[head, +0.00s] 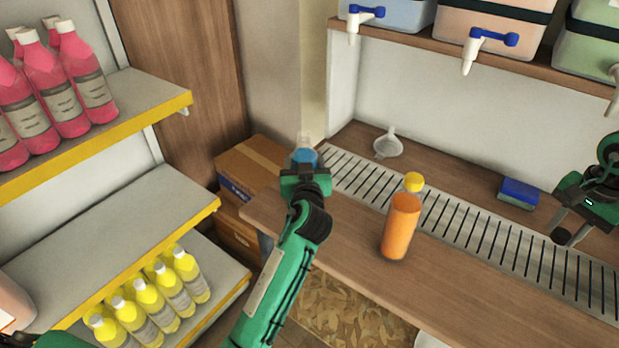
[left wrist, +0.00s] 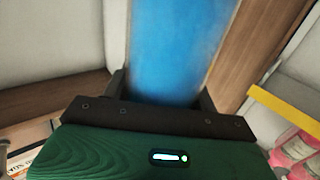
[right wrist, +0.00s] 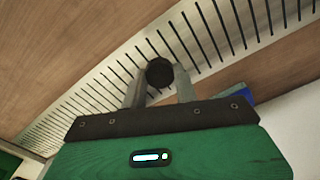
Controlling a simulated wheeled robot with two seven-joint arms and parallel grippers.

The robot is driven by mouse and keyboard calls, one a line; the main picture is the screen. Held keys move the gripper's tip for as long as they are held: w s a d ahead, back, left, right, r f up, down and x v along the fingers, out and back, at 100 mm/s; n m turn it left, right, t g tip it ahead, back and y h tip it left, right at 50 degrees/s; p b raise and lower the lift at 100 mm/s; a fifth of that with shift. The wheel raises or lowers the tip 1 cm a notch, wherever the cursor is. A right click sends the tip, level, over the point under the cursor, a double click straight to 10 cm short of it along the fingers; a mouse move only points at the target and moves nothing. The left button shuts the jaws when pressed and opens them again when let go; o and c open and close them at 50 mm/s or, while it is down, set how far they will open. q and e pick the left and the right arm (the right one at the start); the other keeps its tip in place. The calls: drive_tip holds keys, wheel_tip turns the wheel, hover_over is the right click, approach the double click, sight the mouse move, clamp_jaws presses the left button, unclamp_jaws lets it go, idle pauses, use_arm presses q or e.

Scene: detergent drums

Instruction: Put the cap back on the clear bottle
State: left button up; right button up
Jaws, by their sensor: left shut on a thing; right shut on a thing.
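The clear bottle (head: 304,156) holds blue liquid and has a clear upper part. My left gripper (head: 304,172) is shut around it near the left end of the counter. I cannot tell whether its base touches anything. In the left wrist view the bottle's blue body (left wrist: 180,45) stands between the fingers; its top is out of frame. A small black cap (head: 561,236) is in my right gripper (head: 571,228) at the far right, above the counter. In the right wrist view the round dark cap (right wrist: 159,72) sits between the fingertips. Bottle and cap are far apart.
An orange bottle with a yellow top (head: 401,228) stands on the wooden counter (head: 345,225) between my grippers. Drums with taps (head: 490,30) overhang the back. Shelves of bottles stand left.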

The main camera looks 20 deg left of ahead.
use_arm(q)
drive_tip(key=shift+r, duration=0.15)
drive_tip(key=c, duration=0.6)
drive_tip(key=shift+r, duration=0.1)
